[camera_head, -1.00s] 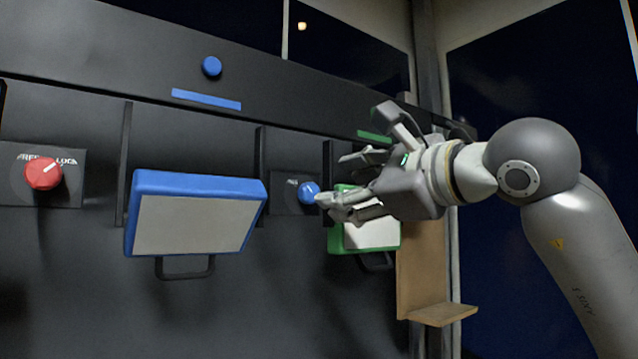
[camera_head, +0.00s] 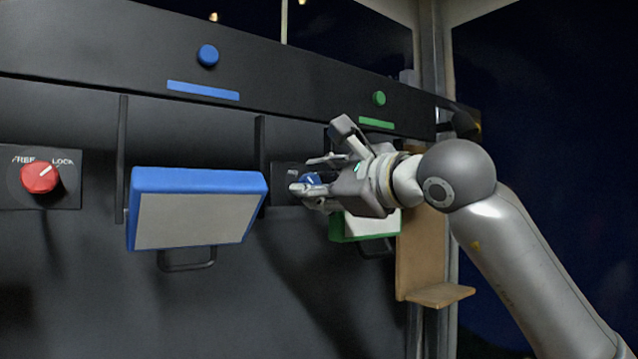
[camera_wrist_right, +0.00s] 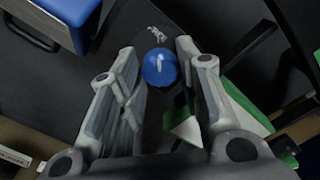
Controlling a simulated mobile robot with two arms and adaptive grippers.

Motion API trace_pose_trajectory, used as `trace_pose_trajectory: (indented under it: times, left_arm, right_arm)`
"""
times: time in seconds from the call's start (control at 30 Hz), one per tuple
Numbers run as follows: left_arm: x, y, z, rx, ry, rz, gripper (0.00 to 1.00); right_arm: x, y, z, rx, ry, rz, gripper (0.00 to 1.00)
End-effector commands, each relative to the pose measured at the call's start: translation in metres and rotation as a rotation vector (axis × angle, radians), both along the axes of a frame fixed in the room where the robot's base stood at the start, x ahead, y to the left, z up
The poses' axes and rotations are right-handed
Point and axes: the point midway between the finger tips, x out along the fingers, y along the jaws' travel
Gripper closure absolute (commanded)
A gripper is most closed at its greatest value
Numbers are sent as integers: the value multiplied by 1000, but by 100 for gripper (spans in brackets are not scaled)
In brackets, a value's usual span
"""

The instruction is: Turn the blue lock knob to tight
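The blue lock knob (camera_head: 311,180) is on a small dark plate on the black wall panel, between the blue and green boxes. My right gripper (camera_head: 303,175) is at the knob with its fingers apart, partly hiding it. In the right wrist view the round blue knob (camera_wrist_right: 158,72) shows between the two open fingers (camera_wrist_right: 157,52), with a gap on both sides. A short white mark on its face runs roughly up and down in that view. The plate's lettering is too small to read. My left gripper is not in view.
A blue-framed box (camera_head: 197,214) hangs left of the knob, and a green-framed box (camera_head: 350,229) sits right of it, partly behind my gripper. A red knob (camera_head: 39,178) marked FREE and LOCK is far left. A wooden bracket (camera_head: 413,270) stands at right.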

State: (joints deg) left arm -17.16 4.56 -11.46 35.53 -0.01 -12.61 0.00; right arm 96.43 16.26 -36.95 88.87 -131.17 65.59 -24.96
Motion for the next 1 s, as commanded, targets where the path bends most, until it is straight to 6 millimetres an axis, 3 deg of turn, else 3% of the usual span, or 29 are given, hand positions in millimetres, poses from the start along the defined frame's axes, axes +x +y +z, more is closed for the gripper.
trace_pose_trajectory:
  times: [0.03,0.17,0.57,1.0]
  left_arm:
    - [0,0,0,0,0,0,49]
    - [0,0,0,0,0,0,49]
    - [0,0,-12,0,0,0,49]
    - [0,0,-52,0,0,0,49]
  right_arm:
    - [0,0,0,0,0,0,78]
    - [0,0,0,0,0,0,95]
    - [-1,0,-2,63,44,2,96]
    - [-1,0,-2,358,255,2,96]
